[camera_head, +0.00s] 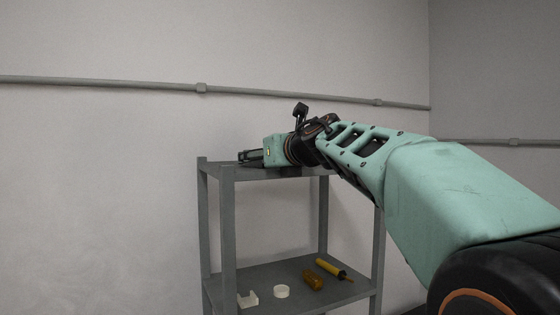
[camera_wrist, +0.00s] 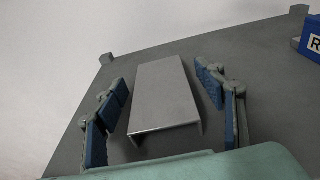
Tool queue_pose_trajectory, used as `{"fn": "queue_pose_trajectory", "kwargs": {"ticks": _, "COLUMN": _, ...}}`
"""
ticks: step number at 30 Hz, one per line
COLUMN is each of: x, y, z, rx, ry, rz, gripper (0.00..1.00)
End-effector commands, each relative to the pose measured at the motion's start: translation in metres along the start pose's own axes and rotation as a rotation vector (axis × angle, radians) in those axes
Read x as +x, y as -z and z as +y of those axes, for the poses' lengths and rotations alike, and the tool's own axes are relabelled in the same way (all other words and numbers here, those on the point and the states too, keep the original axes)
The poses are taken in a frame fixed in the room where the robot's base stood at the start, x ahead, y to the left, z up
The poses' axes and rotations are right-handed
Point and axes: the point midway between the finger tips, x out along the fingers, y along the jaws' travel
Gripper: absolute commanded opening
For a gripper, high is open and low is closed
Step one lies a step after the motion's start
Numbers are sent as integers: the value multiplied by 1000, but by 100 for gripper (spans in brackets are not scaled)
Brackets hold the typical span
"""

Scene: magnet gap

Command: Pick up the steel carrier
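The steel carrier (camera_wrist: 164,95), a flat grey metal piece with folded-down edges, lies on the top shelf in the wrist view. My gripper (camera_wrist: 165,90) is open, with its blue-padded fingers on either side of the carrier. A gap shows between each finger and the carrier, so neither side appears to touch it. In the head view my gripper (camera_head: 250,156) is at the left part of the top shelf. The carrier cannot be made out there.
The grey shelf unit's top (camera_head: 228,173) is under my gripper. A blue box with a white label (camera_wrist: 311,40) stands at the right. The lower shelf (camera_head: 262,272) holds a white bracket (camera_head: 248,299), a white ring (camera_head: 281,291), a brown piece (camera_head: 313,282) and a yellow tool (camera_head: 330,268).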

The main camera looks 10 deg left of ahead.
Motion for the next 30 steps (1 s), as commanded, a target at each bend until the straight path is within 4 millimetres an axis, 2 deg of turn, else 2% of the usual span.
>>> {"fn": "queue_pose_trajectory", "kwargs": {"ticks": 2, "x": 0, "y": 0, "z": 0, "rx": 0, "ry": 0, "rz": 0, "gripper": 59}}
{"fn": "queue_pose_trajectory", "kwargs": {"ticks": 14, "x": 0, "y": 0, "z": 0, "rx": 0, "ry": 0, "rz": 0, "gripper": 15}}
{"fn": "queue_pose_trajectory", "kwargs": {"ticks": 23, "x": 0, "y": -3, "z": 0, "rx": 0, "ry": 0, "rz": -2, "gripper": 15}}
{"fn": "queue_pose_trajectory", "kwargs": {"ticks": 26, "x": -1, "y": -9, "z": 0, "rx": 0, "ry": 0, "rz": -2, "gripper": 15}}
{"fn": "queue_pose_trajectory", "kwargs": {"ticks": 30, "x": -4, "y": -28, "z": -1, "rx": -2, "ry": 1, "rz": -4, "gripper": 15}}
